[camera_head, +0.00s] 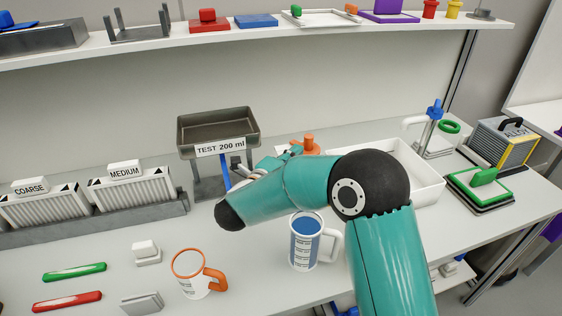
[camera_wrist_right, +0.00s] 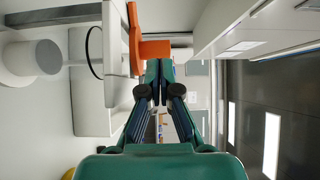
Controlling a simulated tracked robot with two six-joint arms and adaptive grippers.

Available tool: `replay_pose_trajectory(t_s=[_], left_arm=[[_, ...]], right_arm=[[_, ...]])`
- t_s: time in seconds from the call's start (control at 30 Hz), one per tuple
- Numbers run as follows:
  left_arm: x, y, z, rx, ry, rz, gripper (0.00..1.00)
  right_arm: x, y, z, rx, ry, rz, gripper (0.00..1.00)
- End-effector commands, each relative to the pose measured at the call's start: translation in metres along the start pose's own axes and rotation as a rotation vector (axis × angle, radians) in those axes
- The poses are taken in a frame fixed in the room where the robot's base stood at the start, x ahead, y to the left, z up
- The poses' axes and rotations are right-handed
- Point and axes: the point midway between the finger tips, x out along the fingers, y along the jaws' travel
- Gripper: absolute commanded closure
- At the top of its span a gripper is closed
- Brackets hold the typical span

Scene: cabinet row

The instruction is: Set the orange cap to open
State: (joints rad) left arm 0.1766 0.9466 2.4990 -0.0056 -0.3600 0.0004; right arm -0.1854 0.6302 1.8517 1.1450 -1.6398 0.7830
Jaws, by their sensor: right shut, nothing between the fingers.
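The orange cap (camera_head: 309,143) is at the back of the bench, behind my right arm and right of the tray labelled TEST 200 ml. In the right wrist view the orange cap (camera_wrist_right: 153,48) shows as an orange piece with a block sticking out, just beyond my fingertips. My right gripper (camera_wrist_right: 160,68) is shut and empty, its tips very close to the cap; I cannot tell whether they touch. In the head view the right gripper (camera_head: 290,155) is partly hidden by my own arm. My left gripper is not in view.
A dark raised tray (camera_head: 184,135) stands left of the cap, and a white basin (camera_head: 430,192) right of it. A blue-filled mug (camera_head: 304,244) and an orange-rimmed mug (camera_head: 192,275) stand in front. A loaded shelf (camera_head: 250,37) runs above.

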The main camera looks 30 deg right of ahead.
Motion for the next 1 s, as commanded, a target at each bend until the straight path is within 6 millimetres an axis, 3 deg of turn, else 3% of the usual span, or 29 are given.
replay_pose_trajectory(t_s=[0.1, 0.3, 1.0], left_arm=[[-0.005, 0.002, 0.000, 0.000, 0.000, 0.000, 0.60], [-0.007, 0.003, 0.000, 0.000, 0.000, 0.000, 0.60], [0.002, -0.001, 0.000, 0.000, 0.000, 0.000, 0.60]], right_arm=[[0.017, -0.001, -0.001, -0.001, 0.002, 0.001, 1.00], [0.028, 0.000, 0.000, -0.001, 0.000, 0.000, 1.00], [0.023, 0.001, 0.009, 0.000, -0.069, 0.000, 1.00]])
